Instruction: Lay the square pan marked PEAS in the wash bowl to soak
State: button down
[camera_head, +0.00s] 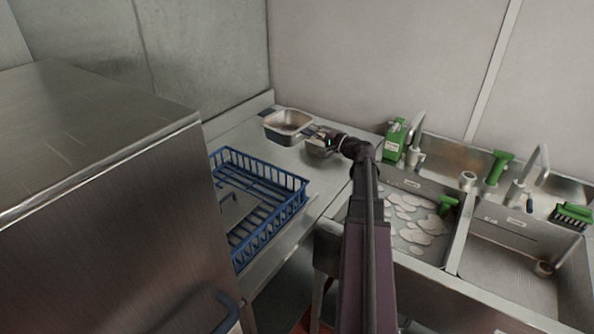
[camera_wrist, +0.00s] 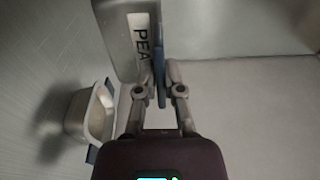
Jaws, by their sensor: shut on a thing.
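The square metal pan (camera_head: 287,121) is at the back of the counter in the head view. In the wrist view the pan (camera_wrist: 116,45) shows a white label reading "PEA", its end hidden. My gripper (camera_wrist: 160,88) is shut on the pan's blue handle (camera_wrist: 160,72). In the head view my gripper (camera_head: 325,138) is just right of the pan, pointing left, its fingers hard to make out. The sink bowl with white suds (camera_head: 412,226) is right of my arm; its small label is unreadable.
A second metal pan with blue handles (camera_wrist: 78,118) stands lower, on the counter side. A blue rack (camera_head: 258,200) sits at the counter's front. The right sink bowl (camera_head: 505,270) has no suds.

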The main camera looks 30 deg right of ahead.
dwell(0.3)
jog(key=d+f+n+y+b, duration=0.1)
jog(key=d+f+b, duration=0.3)
jog(key=f+b, duration=0.2)
jog(key=shift+s+y, duration=0.3)
jog(key=shift+s, duration=0.15)
jog(key=shift+f, duration=0.2)
notch_tip(320, 180, down, 6)
jog(key=b, duration=0.6)
jog(key=shift+f, duration=0.1)
jog(key=shift+f+b, duration=1.85)
jog(key=shift+b, duration=0.25)
jog(key=shift+f, duration=0.15)
